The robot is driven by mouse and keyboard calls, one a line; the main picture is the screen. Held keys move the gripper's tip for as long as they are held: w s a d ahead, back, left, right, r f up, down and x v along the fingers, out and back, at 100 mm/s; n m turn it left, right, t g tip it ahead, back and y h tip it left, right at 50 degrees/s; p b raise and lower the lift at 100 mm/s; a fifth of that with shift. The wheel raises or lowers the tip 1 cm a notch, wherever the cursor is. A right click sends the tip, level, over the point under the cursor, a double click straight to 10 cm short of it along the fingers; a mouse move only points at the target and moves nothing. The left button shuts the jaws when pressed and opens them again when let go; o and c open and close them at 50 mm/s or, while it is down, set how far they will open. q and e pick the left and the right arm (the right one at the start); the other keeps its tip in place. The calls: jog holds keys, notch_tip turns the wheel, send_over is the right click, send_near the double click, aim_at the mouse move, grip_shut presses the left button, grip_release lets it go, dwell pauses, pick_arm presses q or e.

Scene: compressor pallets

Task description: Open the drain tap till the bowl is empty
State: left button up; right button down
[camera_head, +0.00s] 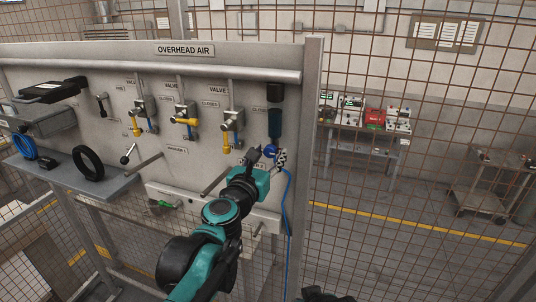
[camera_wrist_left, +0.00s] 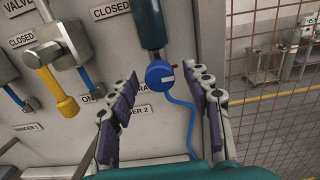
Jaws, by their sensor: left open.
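The bowl is a dark teal cylinder (camera_head: 275,122) under a black head, at the panel's right end; its lower part shows in the left wrist view (camera_wrist_left: 149,25). The blue drain tap (camera_wrist_left: 160,75) is at its bottom, with a white mark on its face and a small red tip at its side. I cannot tell any liquid level in the bowl. My left gripper (camera_head: 267,154) is open at the tap. In the left wrist view its two fingers (camera_wrist_left: 164,82) stand on either side of the tap, with gaps visible. A dark part at the head view's bottom edge may be my right gripper.
A blue hose (camera_head: 288,205) hangs from the tap. Yellow-handled valves (camera_head: 184,120) and a protruding bar (camera_head: 216,182) are to the left. A panel post (camera_head: 309,110) and wire mesh fence stand to the right. A shelf (camera_head: 85,182) holds coiled hoses.

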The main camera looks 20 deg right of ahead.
pick_arm(q)
jog(key=shift+c, duration=0.2)
grip_shut()
jog(key=shift+m, duration=0.3)
jog(key=m+b, duration=0.1)
jog(key=m, duration=0.7)
jog(key=shift+b, duration=0.4)
jog(key=m, duration=0.4)
jog(key=shift+w+b, duration=0.1)
jog(key=shift+b, duration=0.2)
jog(key=m, duration=0.5)
jog(key=shift+m+b, duration=0.3)
